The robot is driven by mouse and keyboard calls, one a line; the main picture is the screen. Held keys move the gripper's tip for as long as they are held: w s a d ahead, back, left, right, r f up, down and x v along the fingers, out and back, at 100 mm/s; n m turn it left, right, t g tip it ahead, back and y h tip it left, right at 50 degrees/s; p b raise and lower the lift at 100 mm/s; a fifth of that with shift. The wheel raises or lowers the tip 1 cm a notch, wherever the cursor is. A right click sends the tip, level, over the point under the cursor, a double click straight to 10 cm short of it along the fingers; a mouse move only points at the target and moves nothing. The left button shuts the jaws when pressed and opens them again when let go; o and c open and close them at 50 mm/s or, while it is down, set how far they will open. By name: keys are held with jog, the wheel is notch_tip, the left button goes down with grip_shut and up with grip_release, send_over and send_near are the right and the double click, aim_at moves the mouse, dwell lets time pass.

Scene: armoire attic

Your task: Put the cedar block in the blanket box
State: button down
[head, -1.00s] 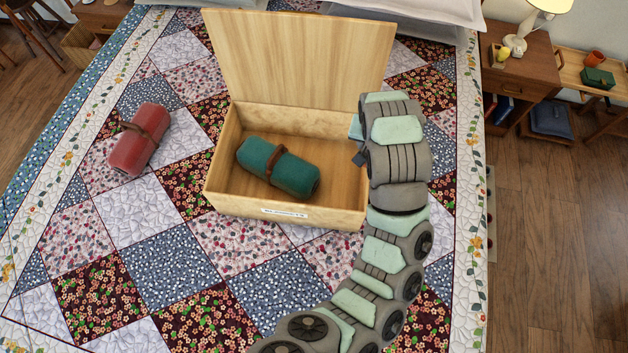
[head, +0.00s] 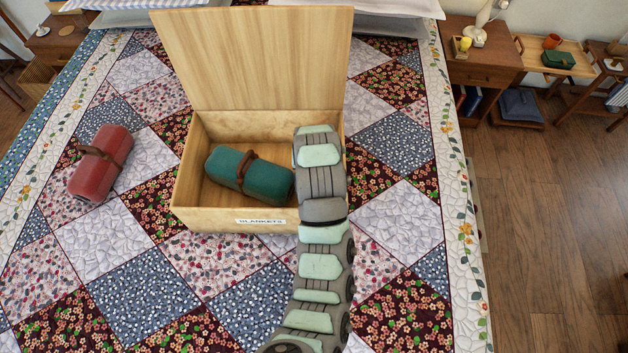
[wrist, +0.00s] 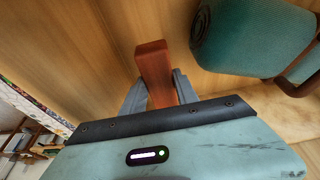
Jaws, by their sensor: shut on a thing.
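The blanket box (head: 225,218) stands open on the bed, its lid (head: 255,60) up at the back and a "BLANKETS" label on its front. A teal blanket roll (head: 247,173) with a brown strap lies inside; it also shows in the wrist view (wrist: 250,40). The cedar block (wrist: 155,72), reddish brown, is held between the fingers of my gripper (wrist: 158,88). Box wood surrounds the block, beside the teal roll. I cannot tell whether it touches the box floor. In the head view my arm hides the gripper and block over the right part of the box.
A red blanket roll (head: 100,163) lies on the quilt (head: 130,290) left of the box. A nightstand (head: 480,65) and a wooden tray (head: 555,58) with small items stand at the back right. The quilt right of my arm is clear.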

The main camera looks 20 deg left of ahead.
jog(key=shift+w+f+p, duration=0.1)
jog(key=shift+f+p, duration=0.4)
jog(key=shift+f, duration=2.65)
jog(key=shift+f, duration=0.2)
jog(key=c, duration=1.2)
grip_release()
jog(key=shift+r, duration=0.2)
jog(key=shift+r, duration=0.45)
jog(key=v, duration=1)
jog(key=shift+r, duration=0.2)
jog(key=shift+s+d+r+p, duration=0.1)
jog(key=shift+s+r+p, duration=0.25)
jog(key=shift+p, duration=0.05)
